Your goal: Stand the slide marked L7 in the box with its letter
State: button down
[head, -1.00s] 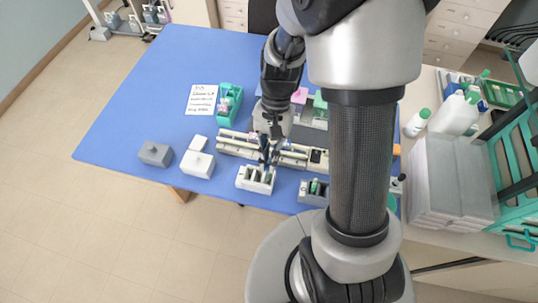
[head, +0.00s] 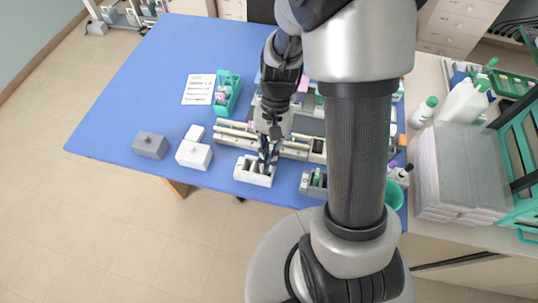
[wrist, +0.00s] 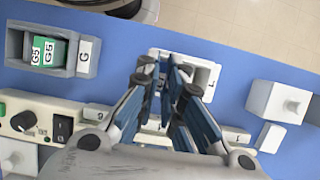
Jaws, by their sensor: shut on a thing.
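My gripper (head: 267,163) points down at the white slide box (head: 245,175) at the table's front edge. In the wrist view its blue-padded fingers (wrist: 168,82) are closed together over this box, whose end wears an L label (wrist: 211,76). The slide between the fingers is almost wholly hidden and its mark cannot be read. I cannot tell whether its lower edge is inside the box or just above it.
A grey box marked G (wrist: 84,57) holds a green-ended slide marked G5 (wrist: 48,52). A white lidded block (head: 194,155) and grey block (head: 150,145) stand left. The table's far left is clear.

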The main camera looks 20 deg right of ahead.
jog(key=shift+f, duration=0.3)
dwell(0.7)
jog(key=c, duration=1.7)
grip_release()
jog(key=shift+o, duration=0.2)
jog(key=v, duration=1.2)
jog(key=shift+s, duration=0.1)
